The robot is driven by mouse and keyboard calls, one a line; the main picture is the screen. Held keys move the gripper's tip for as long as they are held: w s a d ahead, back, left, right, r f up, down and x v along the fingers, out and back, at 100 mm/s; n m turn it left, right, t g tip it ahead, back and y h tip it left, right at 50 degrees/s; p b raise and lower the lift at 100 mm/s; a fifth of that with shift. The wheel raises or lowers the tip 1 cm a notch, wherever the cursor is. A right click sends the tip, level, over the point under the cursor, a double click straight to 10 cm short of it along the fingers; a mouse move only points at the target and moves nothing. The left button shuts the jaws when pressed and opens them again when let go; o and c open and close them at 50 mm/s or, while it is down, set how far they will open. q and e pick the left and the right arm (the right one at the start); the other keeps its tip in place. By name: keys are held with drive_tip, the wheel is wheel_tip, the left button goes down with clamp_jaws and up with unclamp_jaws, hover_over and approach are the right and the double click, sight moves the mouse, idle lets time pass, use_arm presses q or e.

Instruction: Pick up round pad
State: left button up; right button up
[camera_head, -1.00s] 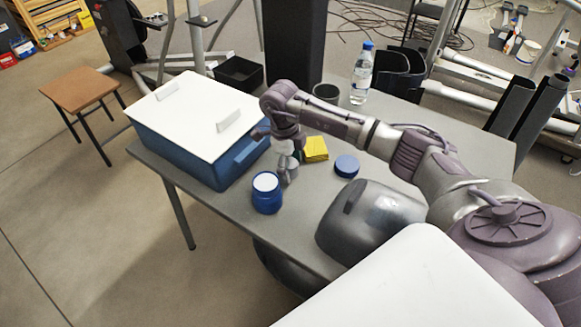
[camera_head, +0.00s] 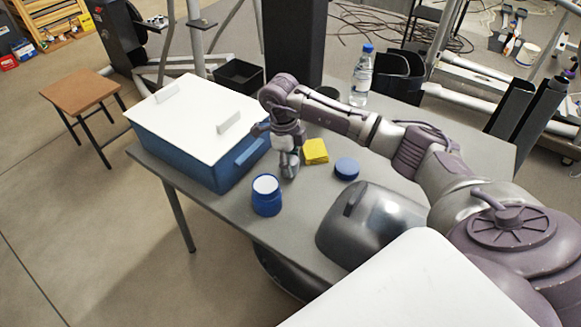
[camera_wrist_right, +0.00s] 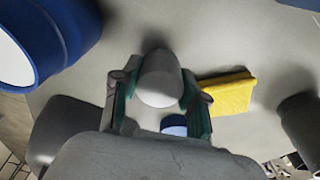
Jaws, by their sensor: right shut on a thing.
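A pale grey, rounded piece (camera_wrist_right: 160,78), which I take to be the round pad, sits between the fingers of my right gripper (camera_wrist_right: 158,92) in the right wrist view. The fingers are shut on it, one on each side. In the head view my right gripper (camera_head: 289,172) points down at the table, between the blue jar and the yellow sponge. The pad is hard to make out there. Whether it touches the table is unclear. My left gripper is not in view.
A blue jar with a white top (camera_head: 266,196) stands close by, left of the gripper. A yellow sponge (camera_head: 316,151) and a blue disc (camera_head: 346,168) lie to the right.

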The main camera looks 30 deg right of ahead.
wheel_tip(320, 180, up, 2)
drive_tip(key=s+a+r, duration=0.1)
drive_tip(key=s+r, duration=0.6)
drive_tip(key=s, duration=0.4)
drive_tip(key=shift+s+a, duration=0.3)
drive_tip(key=shift+a, duration=0.05)
drive_tip(key=o, duration=0.3)
drive_tip(key=c, duration=0.3)
drive_tip(key=shift+a, duration=0.1)
